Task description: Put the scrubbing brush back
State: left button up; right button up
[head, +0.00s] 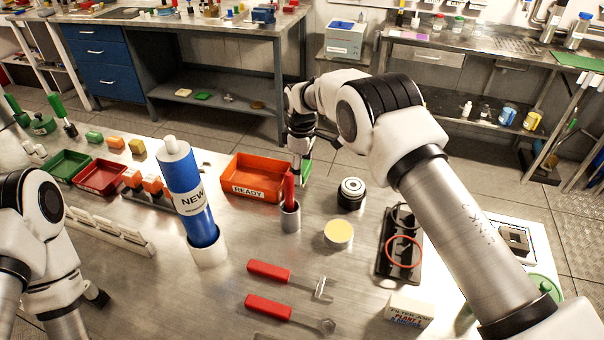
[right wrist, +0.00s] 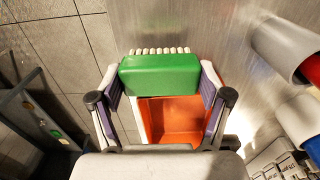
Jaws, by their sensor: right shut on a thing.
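The scrubbing brush is a green block with a row of white bristles (right wrist: 160,75); only a small green part of it (head: 306,173) shows in the head view, beside the orange tray's right end. My right gripper (head: 300,158) is shut on the brush, with a finger at each end of the block in the right wrist view (right wrist: 160,88). The orange READY tray (head: 258,192) lies behind the brush in the wrist view (right wrist: 170,104). I cannot tell the brush's height above the bench. My left gripper (head: 97,297) is low at the left, and its fingers are mostly hidden.
A red-handled tool (head: 289,190) stands in a grey cup (head: 290,218) close to my right gripper. A blue NEW cylinder (head: 183,195) stands in a white holder. A black round part (head: 351,193) and a yellow-topped disc (head: 339,233) are nearby. Red-handled wrenches (head: 268,307) lie in front.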

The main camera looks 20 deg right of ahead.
notch_tip(320, 180, down, 2)
jog(key=shift+f, duration=0.15)
jog(key=shift+f, duration=0.15)
jog(key=o, duration=1.1)
jog(key=shift+c, duration=0.2)
notch_tip(320, 180, up, 13)
jog(key=p, duration=0.8)
jog(key=shift+s+f, duration=0.1)
jog(key=shift+f, duration=0.2)
jog(key=shift+f, duration=0.1)
